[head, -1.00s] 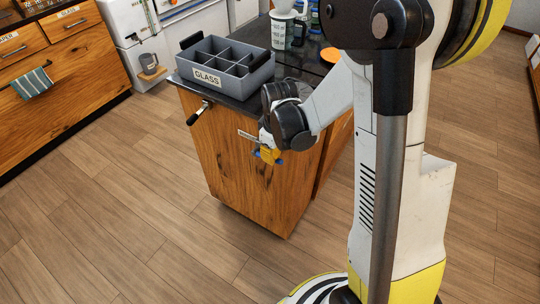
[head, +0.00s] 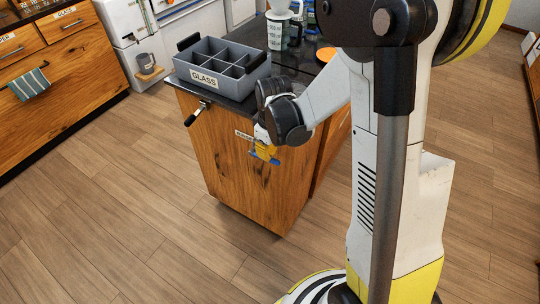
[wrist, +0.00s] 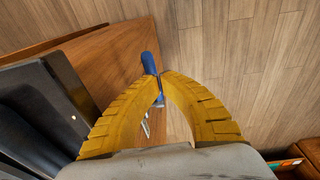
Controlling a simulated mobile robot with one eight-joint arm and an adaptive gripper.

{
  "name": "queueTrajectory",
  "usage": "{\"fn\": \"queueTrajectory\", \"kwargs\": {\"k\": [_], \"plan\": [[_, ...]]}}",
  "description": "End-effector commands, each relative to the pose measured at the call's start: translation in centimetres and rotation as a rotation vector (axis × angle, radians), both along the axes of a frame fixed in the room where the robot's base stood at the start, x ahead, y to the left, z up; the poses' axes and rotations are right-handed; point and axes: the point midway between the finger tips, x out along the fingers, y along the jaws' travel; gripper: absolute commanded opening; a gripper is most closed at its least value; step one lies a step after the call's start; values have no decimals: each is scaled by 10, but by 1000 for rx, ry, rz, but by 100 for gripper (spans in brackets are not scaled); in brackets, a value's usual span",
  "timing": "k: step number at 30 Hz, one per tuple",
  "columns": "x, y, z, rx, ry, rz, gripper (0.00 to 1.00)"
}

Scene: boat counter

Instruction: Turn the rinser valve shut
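The rinser valve has a blue lever handle (head: 274,160) on the wooden end face of the counter, beside a small white label (head: 244,135). In the wrist view, the blue handle (wrist: 149,62) runs between my yellow fingertips and sticks out past them, with a silver metal part on the near side. My gripper (head: 264,150) is at the valve, and its fingertips (wrist: 160,76) are nearly together, closed on the handle. My fingers hide the middle of the handle and most of the valve body.
A grey divided bin (head: 220,69) labelled GLASS stands on the dark countertop (head: 242,106). A black-handled lever (head: 197,113) sticks out from the counter's left corner. A pitcher (head: 279,30) stands farther back. The wooden floor (head: 120,200) in front is clear.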

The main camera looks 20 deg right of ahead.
Motion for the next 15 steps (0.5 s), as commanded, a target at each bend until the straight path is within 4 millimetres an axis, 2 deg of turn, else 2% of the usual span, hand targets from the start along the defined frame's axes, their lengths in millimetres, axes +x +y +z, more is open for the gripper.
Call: {"fn": "queueTrajectory", "kwargs": {"k": [1,2,9,15], "plan": [[2,4,19,0,0,1,0],[3,5,27,0,0,1,0],[-36,-18,64,-1,-1,-2,0],[-53,-29,83,0,0,-1,0]]}}
